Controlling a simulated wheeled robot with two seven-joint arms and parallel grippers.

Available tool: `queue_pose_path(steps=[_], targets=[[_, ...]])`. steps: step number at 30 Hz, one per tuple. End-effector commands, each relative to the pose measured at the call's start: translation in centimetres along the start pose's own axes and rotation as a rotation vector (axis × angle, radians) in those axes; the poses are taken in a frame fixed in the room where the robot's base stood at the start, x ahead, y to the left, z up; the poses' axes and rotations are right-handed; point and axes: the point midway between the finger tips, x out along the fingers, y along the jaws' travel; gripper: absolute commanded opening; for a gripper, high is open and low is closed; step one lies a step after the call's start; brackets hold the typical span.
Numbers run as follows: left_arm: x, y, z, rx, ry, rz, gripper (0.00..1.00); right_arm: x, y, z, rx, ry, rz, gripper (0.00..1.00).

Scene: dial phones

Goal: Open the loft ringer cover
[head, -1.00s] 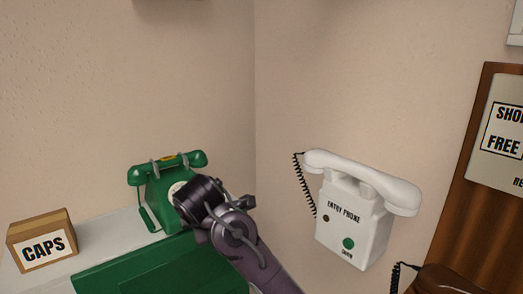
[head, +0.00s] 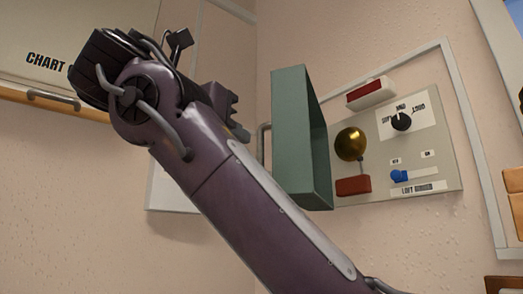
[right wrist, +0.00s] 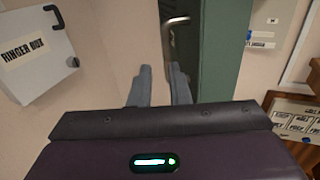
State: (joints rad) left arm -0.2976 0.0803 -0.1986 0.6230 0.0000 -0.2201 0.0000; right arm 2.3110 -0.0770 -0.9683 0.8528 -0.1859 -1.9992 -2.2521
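The loft ringer cover (head: 300,135), a grey-green box-like lid, stands swung out to the left of its wall panel (head: 440,155) in the head view. The panel's parts are exposed. A metal handle (head: 264,146) is on the cover's left side. My right gripper (head: 239,128), partly hidden by its own arm, is just left of this handle. In the right wrist view, the right gripper's fingers (right wrist: 160,78) are apart, with the handle (right wrist: 168,42) just beyond the tips and the cover (right wrist: 212,50) to the right. No grip on it shows. My left gripper is out of view.
The panel carries a brass bell (head: 350,143), a black knob (head: 401,122) and a blue slider (head: 400,176). A chart cabinet (head: 30,50) hangs at the upper left.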

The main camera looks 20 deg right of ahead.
Motion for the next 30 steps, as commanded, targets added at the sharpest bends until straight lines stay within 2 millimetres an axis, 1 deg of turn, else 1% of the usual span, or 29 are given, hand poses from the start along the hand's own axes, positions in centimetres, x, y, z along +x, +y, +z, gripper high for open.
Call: queue_pose_path(steps=[1, 2, 5, 12, 15, 18, 22, 29, 30], targets=[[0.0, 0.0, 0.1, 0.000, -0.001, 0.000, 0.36, -0.2, -0.7, 0.7, -0.004, -0.007, -0.014, 0.16], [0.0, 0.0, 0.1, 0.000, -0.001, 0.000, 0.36, -0.2, -0.9, 0.9, -0.007, -0.010, -0.018, 0.16], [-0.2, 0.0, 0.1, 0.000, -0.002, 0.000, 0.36, 0.6, -1.3, 1.3, -0.009, -0.010, -0.025, 0.16], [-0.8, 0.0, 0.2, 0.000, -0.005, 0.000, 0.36, 4.4, -1.3, 1.3, -0.009, -0.009, -0.024, 0.16], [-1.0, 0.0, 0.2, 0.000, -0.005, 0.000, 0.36, 5.8, -1.3, 1.3, -0.009, -0.010, -0.023, 0.16], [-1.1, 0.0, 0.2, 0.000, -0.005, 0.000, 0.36, 6.7, -1.3, 1.3, -0.009, -0.011, -0.021, 0.16], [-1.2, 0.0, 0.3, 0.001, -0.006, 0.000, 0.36, 7.2, -1.3, 1.3, -0.008, -0.012, -0.020, 0.16], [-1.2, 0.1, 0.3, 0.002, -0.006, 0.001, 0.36, 7.3, -1.3, 1.2, -0.008, -0.012, -0.020, 0.16], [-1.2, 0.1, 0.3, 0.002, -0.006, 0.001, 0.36, 7.3, -1.3, 1.2, -0.008, -0.012, -0.020, 0.11]])
